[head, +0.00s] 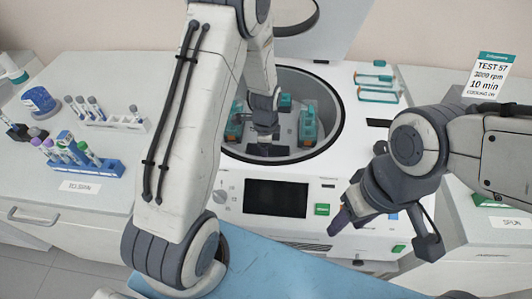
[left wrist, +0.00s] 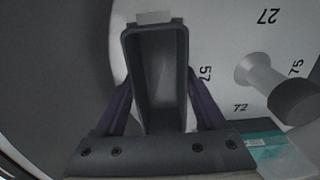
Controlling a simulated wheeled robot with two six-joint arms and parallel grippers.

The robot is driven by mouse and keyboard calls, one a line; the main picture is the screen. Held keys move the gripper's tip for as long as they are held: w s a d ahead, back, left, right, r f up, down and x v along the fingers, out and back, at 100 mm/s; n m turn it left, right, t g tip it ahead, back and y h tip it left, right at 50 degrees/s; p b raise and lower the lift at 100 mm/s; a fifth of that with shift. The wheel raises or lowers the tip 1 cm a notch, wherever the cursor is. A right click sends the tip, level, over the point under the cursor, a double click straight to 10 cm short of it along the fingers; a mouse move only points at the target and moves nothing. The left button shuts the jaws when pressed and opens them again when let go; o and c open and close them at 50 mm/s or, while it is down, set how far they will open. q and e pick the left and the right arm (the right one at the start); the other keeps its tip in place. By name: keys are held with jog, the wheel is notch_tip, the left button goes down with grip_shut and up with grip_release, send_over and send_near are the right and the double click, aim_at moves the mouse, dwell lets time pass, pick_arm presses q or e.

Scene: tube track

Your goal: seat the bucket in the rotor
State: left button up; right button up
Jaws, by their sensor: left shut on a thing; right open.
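My left arm reaches over and down into the open centrifuge bowl, with the left gripper (head: 264,122) inside it. In the left wrist view, its purple fingers (left wrist: 160,108) are shut on a dark grey, open-topped bucket (left wrist: 160,70). The pale rotor (left wrist: 228,65) with printed numbers and a central knob (left wrist: 292,98) lies below and beside it. I cannot tell whether the bucket touches the rotor; its underside is hidden. Other teal-marked buckets (head: 307,127) sit around the rotor. My right gripper (head: 345,217) is open and empty in front of the centrifuge.
The centrifuge (head: 230,205) has a raised lid (head: 330,35) behind and a dark display (head: 276,198). Teal-topped pieces (head: 378,96) lie at its back right. Tube racks (head: 95,168) stand on the left counter. A sign (head: 492,75) stands at the right.

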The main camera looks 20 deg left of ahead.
pick_arm(q)
jog(key=shift+s+f, duration=0.2)
jog(key=shift+f, duration=0.5)
jog(key=shift+b, duration=0.3)
jog(key=o, duration=1.4)
jog(key=shift+f, duration=0.1)
jog(key=shift+c, duration=0.2)
jog(key=shift+o, duration=0.4)
jog(key=shift+s+f, duration=0.1)
notch_tip(320, 180, up, 12)
jog(key=w, duration=0.1)
jog(key=shift+r, duration=0.2)
